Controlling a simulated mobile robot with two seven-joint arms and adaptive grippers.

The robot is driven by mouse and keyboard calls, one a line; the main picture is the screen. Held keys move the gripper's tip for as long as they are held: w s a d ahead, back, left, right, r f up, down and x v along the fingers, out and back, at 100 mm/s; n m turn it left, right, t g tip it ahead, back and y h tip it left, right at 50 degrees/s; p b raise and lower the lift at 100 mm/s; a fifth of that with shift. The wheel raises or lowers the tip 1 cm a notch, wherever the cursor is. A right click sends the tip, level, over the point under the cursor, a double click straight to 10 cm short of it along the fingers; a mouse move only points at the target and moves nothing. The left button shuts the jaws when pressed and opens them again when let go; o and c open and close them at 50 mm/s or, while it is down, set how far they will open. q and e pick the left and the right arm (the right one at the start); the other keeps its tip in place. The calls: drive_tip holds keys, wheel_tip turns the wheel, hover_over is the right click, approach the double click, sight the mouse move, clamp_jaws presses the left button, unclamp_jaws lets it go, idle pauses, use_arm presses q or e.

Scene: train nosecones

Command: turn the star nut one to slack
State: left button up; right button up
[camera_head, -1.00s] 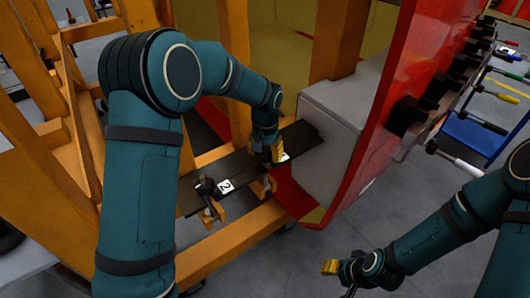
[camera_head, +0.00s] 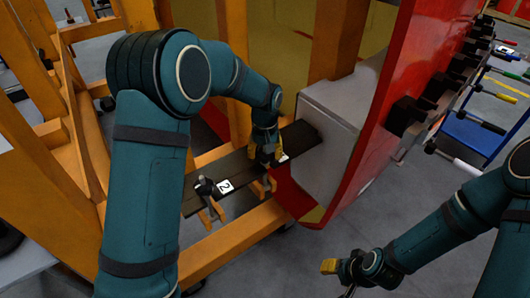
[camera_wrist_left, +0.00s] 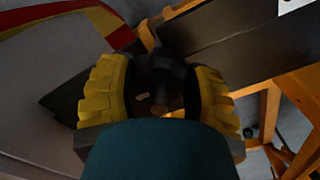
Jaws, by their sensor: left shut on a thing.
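My left gripper (camera_head: 265,153) is lowered onto the dark bar, beside a white label (camera_head: 284,158) whose digit I cannot read. In the left wrist view its yellow-padded fingers (camera_wrist_left: 160,95) stand on both sides of a dark star nut (camera_wrist_left: 162,68), shut on it. The fingers hide this nut in the head view. A second dark star nut (camera_head: 205,187) sits on the bar to the left, beside the label "2" (camera_head: 226,186). My right gripper (camera_head: 330,266) hangs at the lower right, away from the bar; its finger gap is unclear.
The dark bar (camera_head: 238,168) lies across an orange frame (camera_head: 225,246) and reaches a light grey block (camera_head: 335,120). A red curved panel (camera_head: 385,125) with black clamps stands to the right. A blue rack (camera_head: 472,133) with tools is beyond. Grey floor is open at lower middle.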

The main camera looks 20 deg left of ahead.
use_arm(q)
drive_tip(key=o, duration=1.2)
wheel_tip(320, 180, up, 12)
drive_tip(key=shift+r, duration=0.1)
